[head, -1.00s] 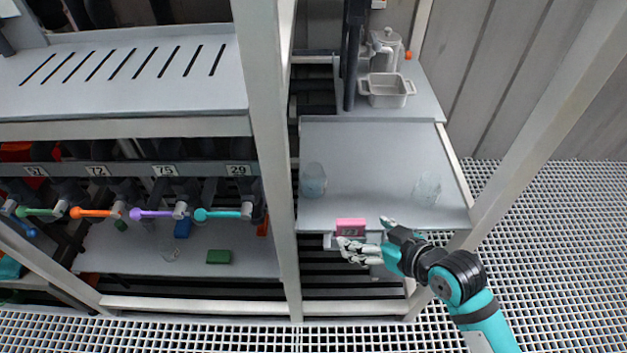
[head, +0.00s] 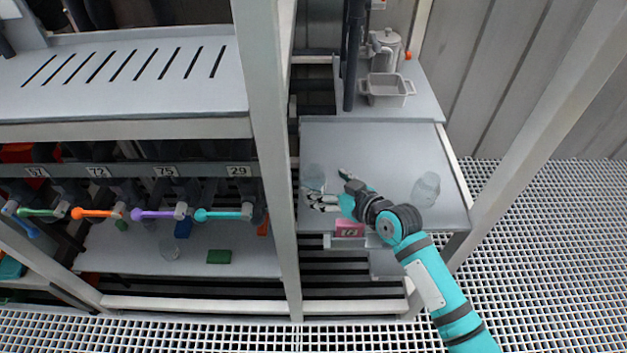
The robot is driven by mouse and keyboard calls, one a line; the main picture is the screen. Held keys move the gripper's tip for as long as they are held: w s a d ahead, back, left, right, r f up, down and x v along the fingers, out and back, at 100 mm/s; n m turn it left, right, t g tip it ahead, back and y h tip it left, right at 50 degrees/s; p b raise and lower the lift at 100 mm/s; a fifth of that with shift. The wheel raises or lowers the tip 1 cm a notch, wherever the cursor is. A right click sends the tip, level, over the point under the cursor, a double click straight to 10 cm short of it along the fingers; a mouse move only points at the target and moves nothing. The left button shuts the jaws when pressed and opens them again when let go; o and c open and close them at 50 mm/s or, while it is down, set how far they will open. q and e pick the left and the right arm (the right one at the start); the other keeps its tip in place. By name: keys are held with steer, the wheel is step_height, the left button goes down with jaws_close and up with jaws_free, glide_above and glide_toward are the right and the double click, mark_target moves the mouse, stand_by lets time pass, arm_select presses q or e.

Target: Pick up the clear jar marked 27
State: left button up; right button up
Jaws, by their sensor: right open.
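A clear jar (head: 313,176) stands at the left edge of the grey shelf (head: 390,150). A second clear jar (head: 426,190) stands near the shelf's right side. A third clear vessel (head: 170,247) is on the lower left shelf. I cannot read a 27 on any of them. My right gripper (head: 326,190) is open over the shelf, its fingers pointing left. It is close beside the left jar and overlaps its lower part in the picture. I cannot tell whether they touch. My left gripper is not in view.
A pink display (head: 349,229) is at the shelf's front edge, its digits unclear. A white post (head: 270,150) stands left of the shelf. A grey basin (head: 387,90) and a pot (head: 388,50) are at the back. The shelf's middle is clear.

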mark_target(320, 181)
steer(key=x, duration=0.6)
steer(key=shift+s, duration=0.1)
steer(key=c, duration=1.3)
